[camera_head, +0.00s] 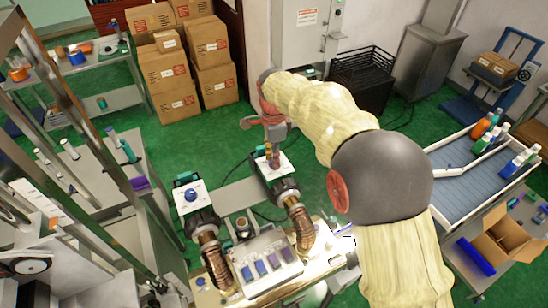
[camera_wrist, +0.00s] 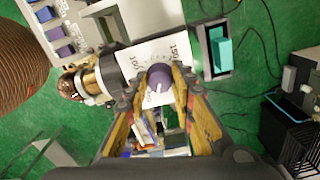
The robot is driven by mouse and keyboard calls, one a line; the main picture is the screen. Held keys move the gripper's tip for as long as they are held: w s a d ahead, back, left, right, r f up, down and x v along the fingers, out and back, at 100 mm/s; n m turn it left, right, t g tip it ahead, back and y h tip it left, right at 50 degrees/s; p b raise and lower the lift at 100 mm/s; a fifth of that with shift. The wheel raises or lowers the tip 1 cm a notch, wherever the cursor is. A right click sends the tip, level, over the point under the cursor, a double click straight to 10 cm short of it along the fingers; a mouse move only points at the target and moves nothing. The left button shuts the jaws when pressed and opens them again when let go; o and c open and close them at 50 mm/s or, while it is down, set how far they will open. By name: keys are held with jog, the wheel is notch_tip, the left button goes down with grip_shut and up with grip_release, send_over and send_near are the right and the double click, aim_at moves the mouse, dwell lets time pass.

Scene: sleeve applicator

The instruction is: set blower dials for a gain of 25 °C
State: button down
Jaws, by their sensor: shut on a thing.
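Two blowers stand side by side in the head view, each with a white dial plate. The left blower's blue dial (camera_head: 190,195) sits free on its plate. The right blower's plate (camera_head: 270,173) is under my gripper (camera_head: 272,152). In the wrist view the right blower's purple dial (camera_wrist: 159,75) sits between my two fingers, which are shut on its sides. Its white plate (camera_wrist: 140,55) shows printed numbers, among them 100 and 150. A pale mark shows on the dial's near side. The fingers cover part of the scale, so I cannot read the exact setting.
Brown ribbed hoses (camera_head: 303,228) run from the blowers to a bench with a panel of several purple and blue blocks (camera_head: 268,262). A teal switch (camera_wrist: 221,52) is close right of the plate. A black crate (camera_head: 363,75) stands behind my arm.

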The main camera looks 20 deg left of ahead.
jog(key=shift+w+r, duration=0.1)
jog(key=shift+r, duration=0.05)
jog(key=c, duration=1.5)
grip_release()
notch_tip(320, 180, up, 12)
